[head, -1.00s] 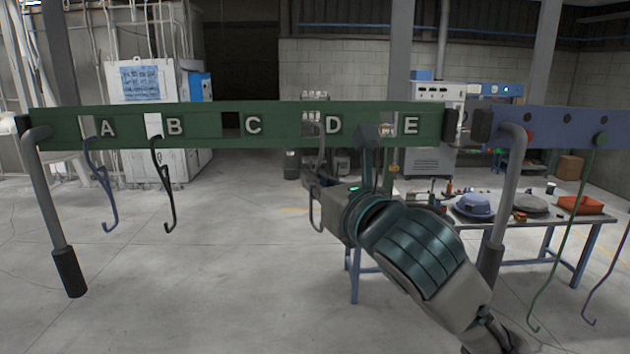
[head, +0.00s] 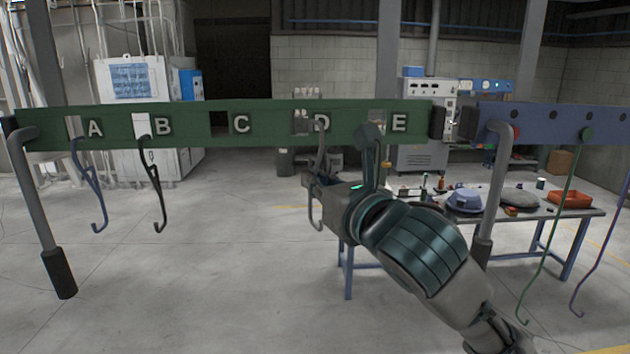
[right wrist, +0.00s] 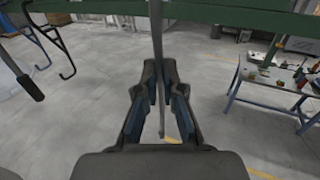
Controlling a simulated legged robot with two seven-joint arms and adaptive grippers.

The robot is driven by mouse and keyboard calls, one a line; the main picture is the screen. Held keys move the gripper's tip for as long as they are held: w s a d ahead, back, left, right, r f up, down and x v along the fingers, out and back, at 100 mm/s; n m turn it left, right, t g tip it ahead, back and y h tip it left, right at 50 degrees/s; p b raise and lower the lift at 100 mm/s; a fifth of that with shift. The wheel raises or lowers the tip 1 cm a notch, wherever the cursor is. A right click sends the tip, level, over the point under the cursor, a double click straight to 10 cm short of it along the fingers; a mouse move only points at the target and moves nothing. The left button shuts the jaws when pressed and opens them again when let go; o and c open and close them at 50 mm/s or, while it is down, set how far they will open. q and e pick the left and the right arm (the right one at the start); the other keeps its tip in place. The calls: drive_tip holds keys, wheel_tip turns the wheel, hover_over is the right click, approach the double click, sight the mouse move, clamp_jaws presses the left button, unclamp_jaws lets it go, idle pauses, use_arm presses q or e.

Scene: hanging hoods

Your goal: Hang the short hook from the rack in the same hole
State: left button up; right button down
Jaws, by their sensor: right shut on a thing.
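A grey hook (head: 320,155) is held upright in my right gripper (head: 313,184), its upper end in front of the green rack (head: 270,113) at the letter D. Its lower curved end hangs below the fingers. In the right wrist view my right gripper (right wrist: 163,95) is shut around the hook's shaft (right wrist: 157,35), which runs up across the green rack (right wrist: 220,18). I cannot tell whether the hook's top is in the hole beside D. A blue hook (head: 92,190) hangs by A and a black hook (head: 155,188) by B. My left gripper is out of view.
A blue rack (head: 550,118) at the right carries a green hook (head: 553,225) and a purple hook (head: 603,255). A grey post (head: 495,180) stands between the racks. A worktable (head: 545,228) with tools is behind. The hole by C (head: 219,121) is free.

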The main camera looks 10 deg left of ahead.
drive_tip(key=shift+w, duration=0.1)
drive_tip(key=shift+w+a+r+p, duration=0.1)
drive_tip(key=shift+w+p, duration=0.15)
drive_tip(key=shift+p, duration=0.2)
drive_tip(key=shift+w+a+p, duration=0.4)
drive_tip(key=shift+p, duration=0.1)
drive_tip(key=shift+w+a, duration=0.1)
drive_tip(key=shift+a, duration=0.1)
drive_tip(key=shift+w+a, duration=0.1)
drive_tip(key=shift+w, duration=0.05)
drive_tip(key=shift+p+x, duration=0.45)
drive_tip(key=shift+x, duration=0.95)
